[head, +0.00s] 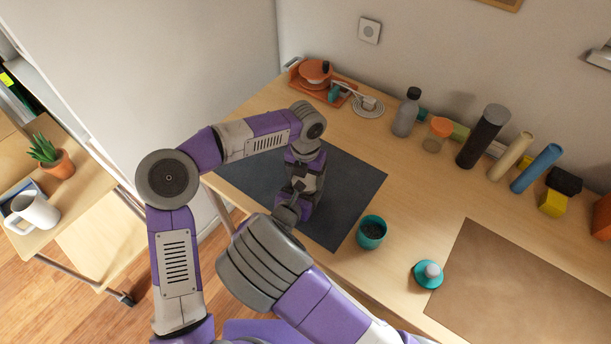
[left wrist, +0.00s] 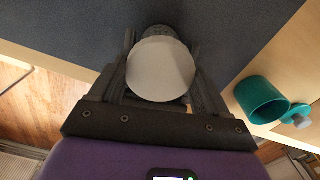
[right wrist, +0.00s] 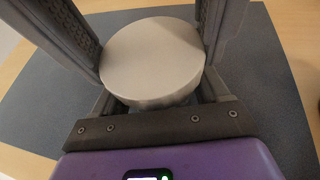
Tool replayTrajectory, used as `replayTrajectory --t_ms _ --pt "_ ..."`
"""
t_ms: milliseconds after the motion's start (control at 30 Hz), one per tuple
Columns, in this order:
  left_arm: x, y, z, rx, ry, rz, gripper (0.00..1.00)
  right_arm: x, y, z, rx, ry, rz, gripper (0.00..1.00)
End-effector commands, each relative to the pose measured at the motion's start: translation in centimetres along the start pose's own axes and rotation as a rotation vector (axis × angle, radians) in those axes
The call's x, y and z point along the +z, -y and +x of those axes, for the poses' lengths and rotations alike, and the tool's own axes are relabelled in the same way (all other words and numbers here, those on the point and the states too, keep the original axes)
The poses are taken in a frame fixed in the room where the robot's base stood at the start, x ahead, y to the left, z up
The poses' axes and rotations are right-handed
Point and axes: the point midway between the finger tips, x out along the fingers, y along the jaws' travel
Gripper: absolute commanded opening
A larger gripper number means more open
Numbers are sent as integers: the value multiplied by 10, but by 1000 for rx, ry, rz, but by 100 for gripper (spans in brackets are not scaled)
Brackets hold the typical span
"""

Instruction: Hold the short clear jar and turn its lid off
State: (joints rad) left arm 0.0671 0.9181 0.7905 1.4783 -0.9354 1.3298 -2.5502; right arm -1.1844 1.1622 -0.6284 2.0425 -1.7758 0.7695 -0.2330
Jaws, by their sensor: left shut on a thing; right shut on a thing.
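My left gripper (left wrist: 162,75) is shut around a round piece with a pale grey, flat face (left wrist: 160,70), over the dark mat. A dark grey part shows just behind that face. My right gripper (right wrist: 153,60) is shut around a pale round lid (right wrist: 150,57), whose face and rim show between the fingers. In the head view the two grippers meet low over the mat, and my own arms hide most of what they hold. The jar's clear wall cannot be made out in any view, nor whether lid and jar are apart.
The dark mat (head: 345,180) lies under my grippers. A teal cup (head: 371,232) and a teal piece with a grey knob (head: 428,273) stand right of it. Bottles, an orange-lidded jar (head: 437,134) and tubes line the back. A brown board (head: 520,290) lies at right.

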Motion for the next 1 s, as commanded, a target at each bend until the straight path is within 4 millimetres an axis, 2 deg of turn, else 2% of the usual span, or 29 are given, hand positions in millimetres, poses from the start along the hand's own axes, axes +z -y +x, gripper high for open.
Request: replayTrajectory --t_ms 100,333,367,500,767,1000 --pt "0 0 0 -1 2 -51 40 0 0 0 0 1 0 0" --pt "0 0 0 -2 1 -51 40 0 0 0 0 0 0 0" --pt "0 0 0 -1 1 -51 81 0 0 0 0 0 0 0" --pt "0 0 0 -1 1 -50 100 0 0 0 0 0 0 0" --pt "0 0 -2 -1 2 -49 100 0 0 0 0 0 0 0" --pt "1 0 -29 0 4 -50 100 0 0 0 0 0 0 0"
